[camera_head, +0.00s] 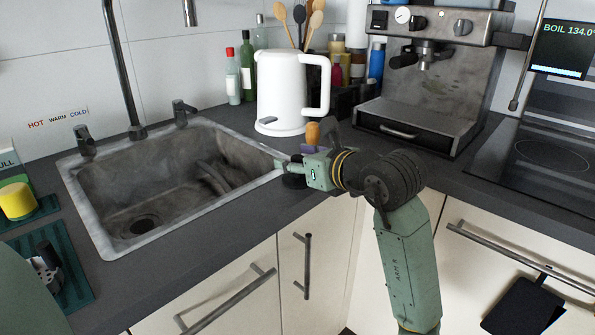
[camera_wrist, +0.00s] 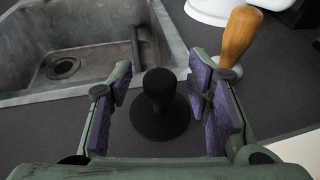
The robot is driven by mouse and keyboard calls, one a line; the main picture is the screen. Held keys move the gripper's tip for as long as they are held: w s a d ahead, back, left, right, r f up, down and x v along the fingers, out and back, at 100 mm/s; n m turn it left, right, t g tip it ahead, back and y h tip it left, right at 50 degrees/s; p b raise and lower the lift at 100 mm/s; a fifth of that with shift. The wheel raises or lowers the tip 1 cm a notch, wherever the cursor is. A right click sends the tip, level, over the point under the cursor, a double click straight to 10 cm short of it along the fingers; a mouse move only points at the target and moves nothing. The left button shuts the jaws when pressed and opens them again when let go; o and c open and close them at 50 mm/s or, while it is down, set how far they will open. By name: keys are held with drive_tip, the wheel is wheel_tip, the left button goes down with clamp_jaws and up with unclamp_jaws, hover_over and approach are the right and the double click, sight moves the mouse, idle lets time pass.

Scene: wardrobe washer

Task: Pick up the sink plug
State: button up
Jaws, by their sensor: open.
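The sink plug (camera_wrist: 160,112) is black, with a round flat base and an upright knob. It stands on the dark worktop beside the sink (camera_wrist: 95,85). In the wrist view my gripper (camera_wrist: 160,92) is open, with its purple-padded fingers on either side of the plug; I see dark worktop between each finger and the plug. In the head view my gripper (camera_head: 285,165) is at the right end of the sink (camera_head: 100,238), and the plug (camera_head: 293,181) shows as a dark shape at the fingers, partly hidden by them.
An orange-handled tool (camera_wrist: 238,36) stands close to the right finger. The white kettle (camera_head: 283,95) stands behind my gripper, and the coffee machine (camera_head: 430,90) is to the right. Bottles (camera_head: 233,78) stand by the wall. Bare worktop (camera_head: 205,245) lies in front of the sink.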

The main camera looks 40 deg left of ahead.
clamp_jaws()
idle(0.6)
